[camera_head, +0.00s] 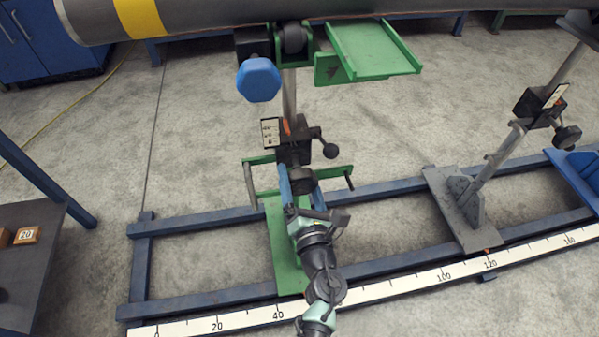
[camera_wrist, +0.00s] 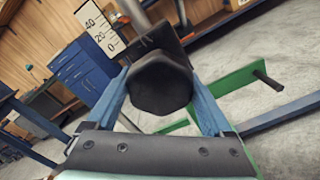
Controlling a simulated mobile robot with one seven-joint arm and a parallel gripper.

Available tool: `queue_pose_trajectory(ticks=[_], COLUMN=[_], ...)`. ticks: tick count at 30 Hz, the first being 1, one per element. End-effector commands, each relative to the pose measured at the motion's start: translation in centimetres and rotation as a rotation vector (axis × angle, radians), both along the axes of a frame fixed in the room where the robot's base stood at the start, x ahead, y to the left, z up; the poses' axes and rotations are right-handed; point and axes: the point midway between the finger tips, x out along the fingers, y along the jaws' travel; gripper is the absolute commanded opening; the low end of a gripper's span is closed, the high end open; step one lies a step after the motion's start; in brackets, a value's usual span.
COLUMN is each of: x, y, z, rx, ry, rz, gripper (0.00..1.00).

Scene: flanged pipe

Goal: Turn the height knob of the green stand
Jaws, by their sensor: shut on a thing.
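The green stand (camera_head: 283,245) rises from the blue rail frame in the head view. Its grey post (camera_head: 289,95) carries a black clamp block with a small white scale plate (camera_head: 270,132); the scale also shows in the wrist view (camera_wrist: 100,28). The black faceted height knob (camera_head: 301,179) sits low on the front of the block and fills the middle of the wrist view (camera_wrist: 160,84). My gripper (camera_head: 297,177) is shut on this knob, with one blue finger on each side. The fingertip contacts are partly hidden behind the knob.
A black ball handle (camera_head: 330,150) sticks out right of the block. A blue hexagonal knob (camera_head: 258,80) and a green tray (camera_head: 372,50) are above, under the grey pipe (camera_head: 220,14). A grey stand (camera_head: 460,205) is to the right. Floor between is clear.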

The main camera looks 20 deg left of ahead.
Motion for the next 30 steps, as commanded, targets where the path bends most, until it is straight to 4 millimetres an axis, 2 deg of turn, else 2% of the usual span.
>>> queue_pose_trajectory(ticks=[30], x=[-0.11], y=[0.06], z=[0.37], rx=[0.791], ry=[0.537], rz=[-0.003], gripper=[0.30])
